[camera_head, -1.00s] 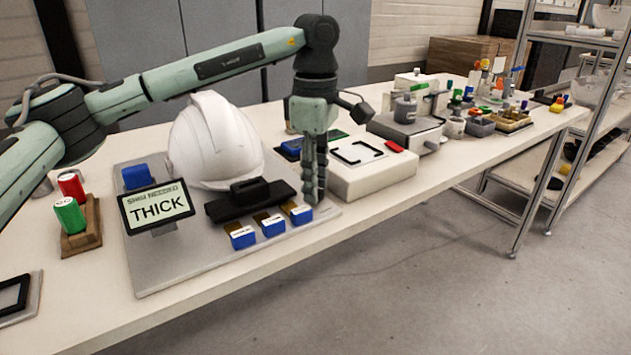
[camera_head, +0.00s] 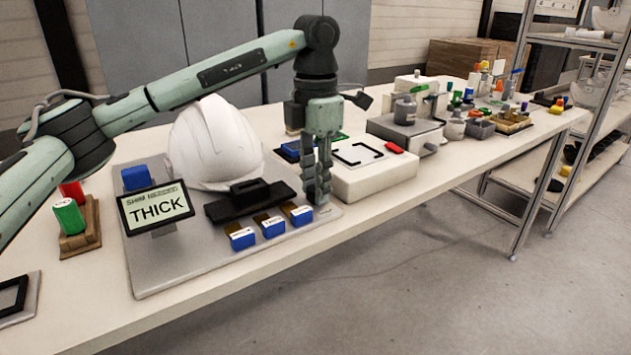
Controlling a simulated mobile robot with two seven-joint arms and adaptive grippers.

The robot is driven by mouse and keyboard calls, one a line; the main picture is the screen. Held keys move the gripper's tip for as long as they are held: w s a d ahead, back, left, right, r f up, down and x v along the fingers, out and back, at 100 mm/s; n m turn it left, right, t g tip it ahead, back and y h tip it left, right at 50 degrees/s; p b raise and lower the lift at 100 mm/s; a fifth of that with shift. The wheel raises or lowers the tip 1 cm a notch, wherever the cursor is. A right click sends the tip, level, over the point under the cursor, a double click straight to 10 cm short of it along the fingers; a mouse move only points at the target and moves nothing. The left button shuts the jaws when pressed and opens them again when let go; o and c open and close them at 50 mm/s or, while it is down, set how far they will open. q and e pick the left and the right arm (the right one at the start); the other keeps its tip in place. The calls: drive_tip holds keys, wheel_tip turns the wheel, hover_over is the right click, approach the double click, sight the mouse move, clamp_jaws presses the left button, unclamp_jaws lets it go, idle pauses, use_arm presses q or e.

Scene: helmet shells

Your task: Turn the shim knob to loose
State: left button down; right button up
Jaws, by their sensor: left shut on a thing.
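My left gripper (camera_head: 319,192) points straight down at the right edge of the grey board (camera_head: 190,262), beside the rightmost blue block. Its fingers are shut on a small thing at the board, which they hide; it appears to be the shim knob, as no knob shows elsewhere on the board. Which way the knob points cannot be seen. A sign (camera_head: 157,208) on the board reads "THICK". A white helmet shell (camera_head: 212,140) stands behind a black clamp-like fixture (camera_head: 250,200). My right gripper is not in view.
Several labelled blue blocks (camera_head: 271,225) line the board's front, close left of the gripper. A white box (camera_head: 352,180) with a black frame stands close right. Red and green cans (camera_head: 69,216) sit at the left. The table front (camera_head: 240,290) is clear.

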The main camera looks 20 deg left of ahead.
use_arm(q)
drive_tip(key=shift+n, duration=1.1)
drive_tip(key=c, duration=1.2)
unclamp_jaws()
wheel_tip(320, 180, up, 12)
